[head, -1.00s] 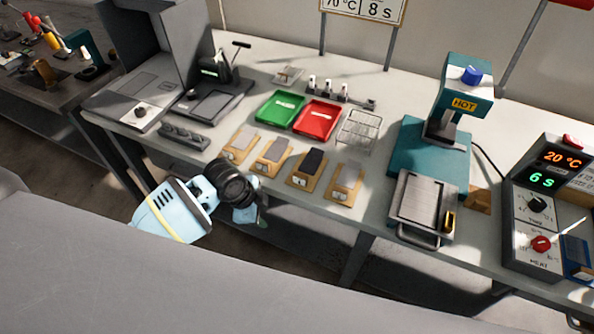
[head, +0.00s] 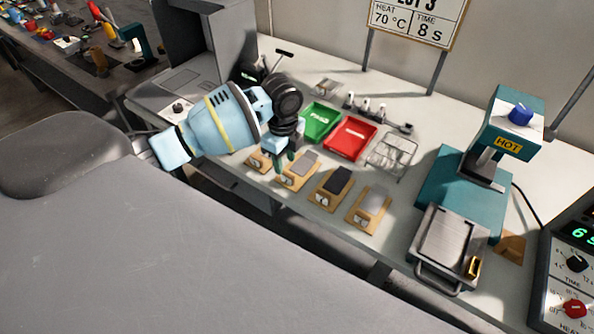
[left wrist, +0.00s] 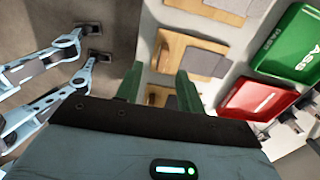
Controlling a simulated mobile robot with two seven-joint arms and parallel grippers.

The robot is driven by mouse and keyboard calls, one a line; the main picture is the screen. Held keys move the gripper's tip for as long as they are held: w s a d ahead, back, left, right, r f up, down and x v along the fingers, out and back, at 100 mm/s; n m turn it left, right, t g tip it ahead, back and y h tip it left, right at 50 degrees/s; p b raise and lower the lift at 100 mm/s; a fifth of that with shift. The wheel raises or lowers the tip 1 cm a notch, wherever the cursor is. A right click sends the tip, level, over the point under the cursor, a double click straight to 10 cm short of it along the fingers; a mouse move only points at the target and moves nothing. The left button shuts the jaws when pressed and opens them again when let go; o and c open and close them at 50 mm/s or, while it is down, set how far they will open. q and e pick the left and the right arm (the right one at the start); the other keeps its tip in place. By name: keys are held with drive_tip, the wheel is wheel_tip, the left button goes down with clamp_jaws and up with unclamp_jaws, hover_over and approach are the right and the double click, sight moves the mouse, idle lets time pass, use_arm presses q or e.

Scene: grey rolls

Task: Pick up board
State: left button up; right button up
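Several small wooden boards with grey or black pads lie in a row on the bench. They include a grey-padded board (head: 297,172), a black-padded board (head: 329,190) and another grey-padded board (head: 368,210). The leftmost board (head: 257,161) is partly hidden by my left gripper. My left gripper (head: 283,161) hangs over the left end of the row, fingers pointing down. In the left wrist view its two green fingers (left wrist: 158,86) are apart, with part of a wooden board (left wrist: 157,97) showing between them. Whether they touch it I cannot tell. My right gripper is not in view.
A green tray (head: 321,117) and a red tray (head: 351,137) lie behind the boards, with a wire rack (head: 391,155) beside them. A teal hot press (head: 487,170) stands right, a control box (head: 575,270) farther right. A sign (head: 415,16) stands behind.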

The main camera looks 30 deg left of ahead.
sight(288, 174)
use_arm(q)
drive_tip(key=shift+w+f, duration=0.15)
drive_tip(key=shift+f, duration=0.65)
drive_tip(key=shift+d+f, duration=0.15)
drive_tip(key=shift+f, duration=1.15)
drive_tip(key=shift+d+f, duration=0.1)
drive_tip(key=shift+f, duration=1.15)
drive_tip(key=shift+w, duration=0.1)
clamp_jaws()
